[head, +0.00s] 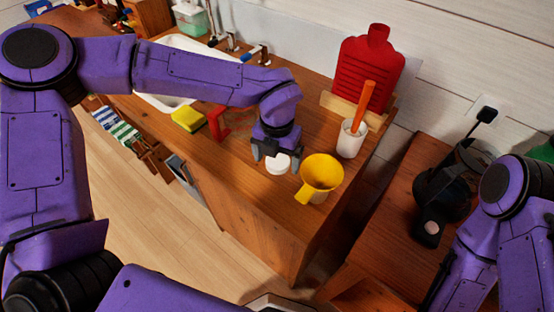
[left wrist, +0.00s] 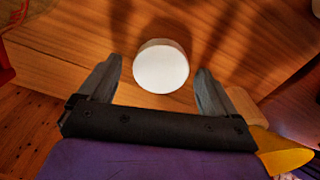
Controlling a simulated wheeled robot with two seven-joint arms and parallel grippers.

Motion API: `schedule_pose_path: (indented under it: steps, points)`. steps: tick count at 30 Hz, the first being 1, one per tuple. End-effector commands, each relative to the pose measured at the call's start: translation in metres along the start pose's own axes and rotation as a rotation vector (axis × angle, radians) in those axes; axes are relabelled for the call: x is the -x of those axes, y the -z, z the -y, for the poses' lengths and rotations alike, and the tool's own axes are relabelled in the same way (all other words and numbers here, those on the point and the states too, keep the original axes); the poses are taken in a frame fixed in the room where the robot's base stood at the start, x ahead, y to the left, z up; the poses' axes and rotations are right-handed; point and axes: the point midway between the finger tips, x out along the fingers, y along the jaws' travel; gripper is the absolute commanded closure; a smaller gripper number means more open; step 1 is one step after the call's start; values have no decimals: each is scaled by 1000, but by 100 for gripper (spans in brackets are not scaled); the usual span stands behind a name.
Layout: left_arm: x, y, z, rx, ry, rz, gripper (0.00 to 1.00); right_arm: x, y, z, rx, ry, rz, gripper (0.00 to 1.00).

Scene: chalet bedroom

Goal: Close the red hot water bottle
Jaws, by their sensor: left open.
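The red hot water bottle (head: 366,72) stands upright in a wooden holder (head: 342,108) at the back right of the wooden counter, its neck bare red at the top. A round white cap (head: 278,165) lies on the counter in front of it. My left gripper (head: 276,158) is open above the cap. In the left wrist view the cap (left wrist: 160,66) shows between the two open fingers, with a gap on each side; I cannot tell the height left between them.
A yellow funnel (head: 321,173) stands close right of the cap. A white cup (head: 351,138) with an orange-handled tool (head: 363,105) stands before the bottle. A red frame-like object (head: 217,122) and yellow sponge (head: 188,119) lie left, near the sink (head: 165,103). A coffee maker (head: 447,185) stands right.

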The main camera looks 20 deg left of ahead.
Motion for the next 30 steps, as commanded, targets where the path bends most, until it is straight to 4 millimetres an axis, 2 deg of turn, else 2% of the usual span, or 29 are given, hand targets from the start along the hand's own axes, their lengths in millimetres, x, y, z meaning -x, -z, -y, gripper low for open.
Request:
schedule_pose_path:
  steps: [10,11,15,16,25,30]
  points:
    - [-2,0,0,0,0,1,8,0,0,0,0,0,0,57]
    - [-2,0,0,0,0,1,15,0,0,0,0,0,0,57]
    - [-2,0,0,0,0,1,60,0,0,0,0,0,0,57]
    - [-2,0,0,0,0,1,67,0,0,0,0,0,0,57]
    - [2,0,0,0,0,2,67,0,0,0,0,0,0,57]
    - [29,-1,0,0,0,6,67,-2,-1,0,0,0,0,57]
